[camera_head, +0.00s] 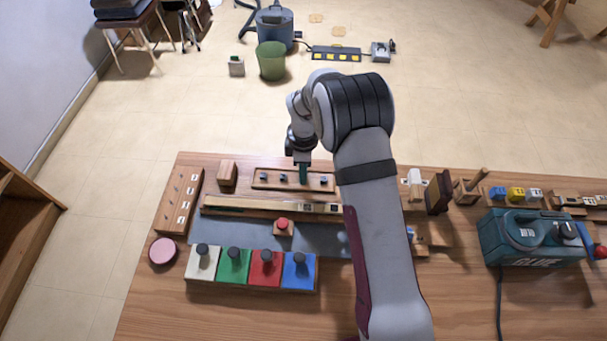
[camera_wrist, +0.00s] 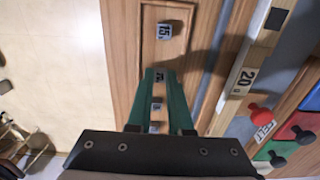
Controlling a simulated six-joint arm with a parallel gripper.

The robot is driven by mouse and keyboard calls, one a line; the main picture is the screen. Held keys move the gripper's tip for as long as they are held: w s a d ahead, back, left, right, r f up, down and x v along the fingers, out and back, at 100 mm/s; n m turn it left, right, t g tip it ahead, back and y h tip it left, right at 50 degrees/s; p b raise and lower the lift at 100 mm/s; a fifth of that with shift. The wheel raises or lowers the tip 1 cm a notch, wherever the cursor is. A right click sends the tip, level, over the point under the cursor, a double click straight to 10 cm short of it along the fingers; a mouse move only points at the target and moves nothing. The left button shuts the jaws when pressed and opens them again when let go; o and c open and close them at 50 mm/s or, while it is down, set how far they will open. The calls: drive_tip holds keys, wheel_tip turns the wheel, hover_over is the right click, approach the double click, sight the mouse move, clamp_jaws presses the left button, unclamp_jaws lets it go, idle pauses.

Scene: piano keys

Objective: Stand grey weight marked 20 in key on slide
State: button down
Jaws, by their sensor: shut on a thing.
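My gripper (camera_head: 303,176) points down into a shallow wooden tray (camera_head: 260,186) of small weights. Its green fingers (camera_wrist: 161,80) are shut around a small grey weight (camera_wrist: 158,76), whose marking I cannot read. The weight is second from the right in the head view's row; whether it is lifted is unclear. A grey weight marked 15 (camera_wrist: 164,30) sits to its right in the head view (camera_head: 323,181). A long wooden rail (camera_head: 250,204) in front of the tray carries a pale plate marked 20 (camera_wrist: 245,79). I cannot tell which part is the key on the slide.
A wooden block with a red knob (camera_head: 283,226) stands before the rail. White, green, red and blue (camera_head: 297,270) blocks with knobs stand nearer. A wooden block (camera_head: 228,174) is left of the tray. A teal machine (camera_head: 530,240) is at right. My arm hides part of the table.

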wheel_tip(320, 180, up, 9)
approach(334, 210)
drive_tip(key=shift+f, duration=2.3)
drive_tip(key=shift+f, duration=0.2)
drive_tip(key=shift+f, duration=0.2)
drive_tip(key=shift+f, duration=0.55)
drive_tip(key=shift+c, duration=1.8)
unclamp_jaws()
drive_tip(key=shift+w, duration=0.1)
